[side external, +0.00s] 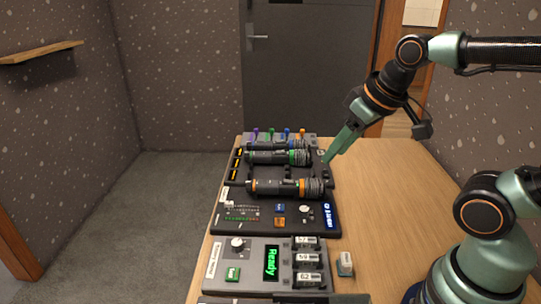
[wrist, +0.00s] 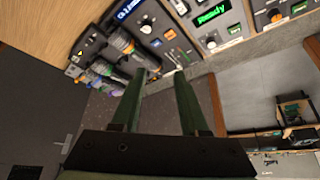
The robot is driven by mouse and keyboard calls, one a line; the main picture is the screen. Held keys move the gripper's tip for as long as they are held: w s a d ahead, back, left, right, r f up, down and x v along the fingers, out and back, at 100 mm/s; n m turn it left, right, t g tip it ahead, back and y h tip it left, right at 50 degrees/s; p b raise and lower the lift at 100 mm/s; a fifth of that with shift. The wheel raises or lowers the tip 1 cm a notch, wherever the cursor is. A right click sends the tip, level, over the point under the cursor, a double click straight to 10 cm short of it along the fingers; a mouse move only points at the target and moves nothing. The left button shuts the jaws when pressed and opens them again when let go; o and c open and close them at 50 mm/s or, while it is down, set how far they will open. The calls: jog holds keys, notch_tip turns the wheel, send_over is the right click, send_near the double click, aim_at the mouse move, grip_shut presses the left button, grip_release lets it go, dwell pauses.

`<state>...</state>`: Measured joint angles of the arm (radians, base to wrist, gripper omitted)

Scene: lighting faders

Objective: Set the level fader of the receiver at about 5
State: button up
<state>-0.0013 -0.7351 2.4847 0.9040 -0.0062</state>
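The receiver (side external: 255,228) is the black unit in the middle of the row, with a blue display, a white knob, a blue and an orange button. A small pale cap (side external: 228,204), apparently its level fader, sits near its left edge beside rows of small coloured marks; its scale is too small to read. The receiver also shows at the top of the wrist view (wrist: 154,32). My gripper (side external: 328,158) is open and empty, above the right side of the row, apart from the receiver. Its two fingertips stand apart in the wrist view (wrist: 160,73).
Microphone-like cylinders with orange (side external: 287,188) and green (side external: 280,157) bands lie beyond the receiver. A grey unit (side external: 262,255) with a green "Ready" display stands nearer the camera. A small white-topped block (side external: 345,264) is beside it. The wooden table (side external: 390,200) is clear to the right.

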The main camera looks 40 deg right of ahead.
jog(key=w+a+r+n+g, duration=0.1)
jog(key=w+r+n, duration=0.15)
jog(key=w, duration=0.35)
jog(key=n+g, duration=0.5)
jog(key=n, duration=0.2)
send_over(229, 203)
notch_tip(229, 203, down, 14)
jog(key=shift+m, duration=0.25)
notch_tip(229, 203, down, 11)
grip_shut()
dwell(0.4)
